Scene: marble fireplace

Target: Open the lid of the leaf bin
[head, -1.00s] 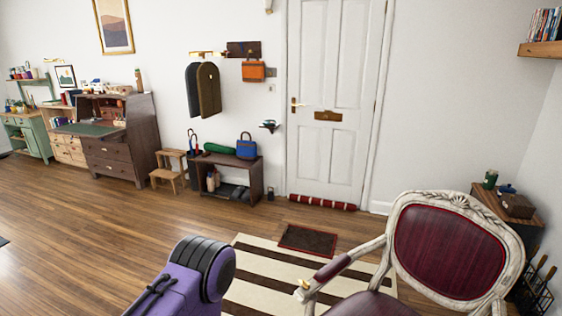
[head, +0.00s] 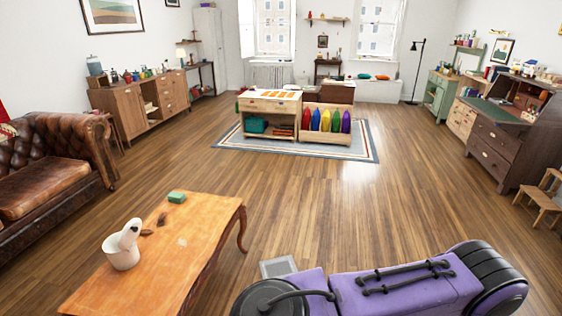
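I cannot make out a leaf bin or its lid for certain in the head view. A white pot (head: 122,254) with a pale, upright, curved piece in it stands on the wooden coffee table (head: 108,293) at the lower left. Small brown pieces (head: 162,219) and a green block (head: 177,197) lie on the same table. A purple link of one of my arms crosses the bottom right. Neither of my grippers shows.
A brown leather sofa (head: 45,165) stands at the left, with a long wooden sideboard (head: 140,105) behind it. A low wooden unit with coloured cushions (head: 325,122) stands on a blue-edged rug (head: 230,140). A dark desk (head: 500,150) is at the right. The central floor is clear.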

